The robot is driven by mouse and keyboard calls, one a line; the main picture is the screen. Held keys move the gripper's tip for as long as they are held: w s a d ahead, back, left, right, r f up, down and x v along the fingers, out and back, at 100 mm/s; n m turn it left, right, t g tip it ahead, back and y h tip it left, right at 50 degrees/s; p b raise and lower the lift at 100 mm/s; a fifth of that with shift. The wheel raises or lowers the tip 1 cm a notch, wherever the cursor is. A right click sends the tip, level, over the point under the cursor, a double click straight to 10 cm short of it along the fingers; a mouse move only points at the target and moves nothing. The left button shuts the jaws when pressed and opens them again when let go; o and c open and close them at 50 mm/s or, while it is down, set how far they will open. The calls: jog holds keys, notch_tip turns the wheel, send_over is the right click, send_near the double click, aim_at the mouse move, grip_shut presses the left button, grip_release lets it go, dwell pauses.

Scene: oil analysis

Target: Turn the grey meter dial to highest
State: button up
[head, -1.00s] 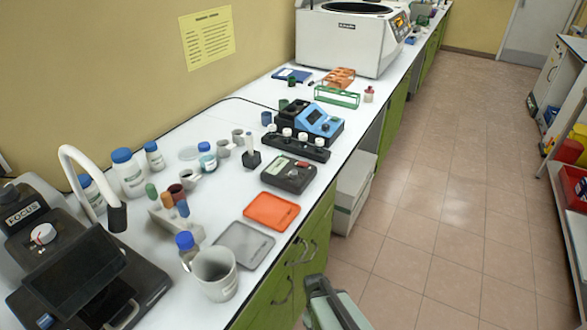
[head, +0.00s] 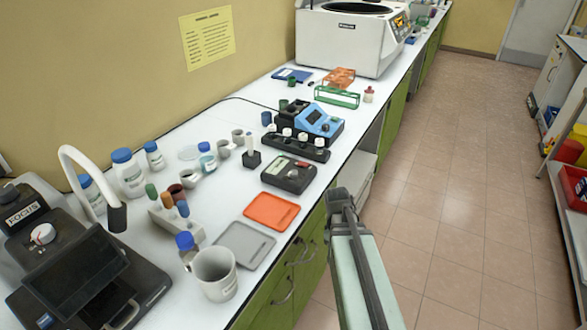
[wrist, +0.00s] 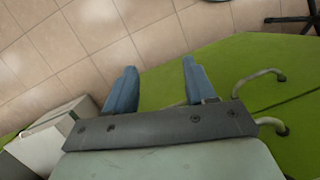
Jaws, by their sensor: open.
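A dark grey meter (head: 289,175) lies on the white bench near its front edge, just behind the orange tray. It has a small red patch and light markings on top; its dial is too small to read. My gripper (wrist: 159,66) shows in the wrist view with its two blue fingers apart and nothing between them. It is beside the green cabinet front (wrist: 225,80), over the floor side. In the head view my arm reaches up from the bottom, off the bench's front edge, to the right of and nearer than the meter.
An orange tray (head: 273,211) and a grey tray (head: 243,245) lie in front of the meter. A black rack with white caps (head: 295,146) stands behind it, and a small black stand (head: 251,160) to its left. Cabinet handles (wrist: 262,78) stick out near my gripper.

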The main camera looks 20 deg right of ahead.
jog(key=w+r+h, duration=0.1)
jog(key=w+r, duration=0.4)
jog(key=r, duration=0.5)
notch_tip(320, 180, up, 26)
jog(key=t+y, duration=0.2)
jog(key=t, duration=0.1)
send_over(293, 172)
jog(key=shift+n, duration=0.4)
notch_tip(293, 172, down, 13)
jog(key=shift+d+f, duration=0.1)
jog(key=shift+f, duration=0.05)
jog(key=shift+c, duration=0.5)
grip_shut()
